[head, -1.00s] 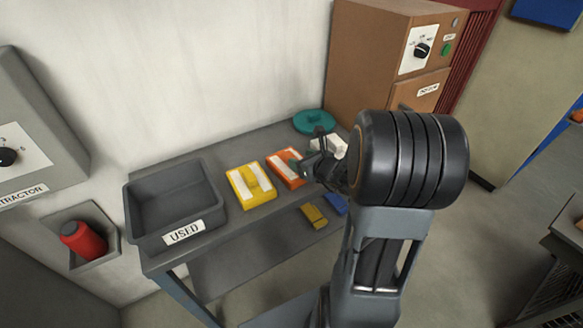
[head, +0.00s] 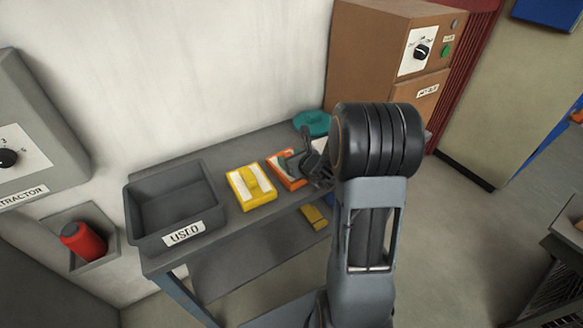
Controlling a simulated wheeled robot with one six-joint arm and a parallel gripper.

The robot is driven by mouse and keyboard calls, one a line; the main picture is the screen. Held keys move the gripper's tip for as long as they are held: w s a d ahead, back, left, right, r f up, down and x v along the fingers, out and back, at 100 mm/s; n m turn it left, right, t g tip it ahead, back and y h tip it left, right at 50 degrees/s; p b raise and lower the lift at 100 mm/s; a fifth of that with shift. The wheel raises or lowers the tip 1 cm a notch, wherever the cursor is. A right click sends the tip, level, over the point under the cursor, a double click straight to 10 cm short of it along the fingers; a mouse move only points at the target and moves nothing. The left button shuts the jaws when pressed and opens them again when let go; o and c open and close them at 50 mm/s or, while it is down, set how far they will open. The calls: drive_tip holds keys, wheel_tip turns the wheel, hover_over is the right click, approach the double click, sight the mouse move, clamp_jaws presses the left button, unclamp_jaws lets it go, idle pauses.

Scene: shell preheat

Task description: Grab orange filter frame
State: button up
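The orange filter frame (head: 285,171) lies flat on the grey bench, with a pale panel in its middle. It is just right of the yellow filter frame (head: 251,187). My gripper (head: 292,166) is over the right part of the orange frame, and my dark wrist hides some of that side. I cannot tell whether the fingers touch the frame or whether they are open.
A grey bin (head: 160,228) labelled USED stands at the bench's left end. A teal round item (head: 312,123) lies at the back right, near the brown cabinet (head: 372,60). A yellow block (head: 314,217) is on the lower shelf. The wall is close behind.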

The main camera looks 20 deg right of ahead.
clamp_jaws()
idle(0.3)
drive_tip(key=shift+r, duration=0.15)
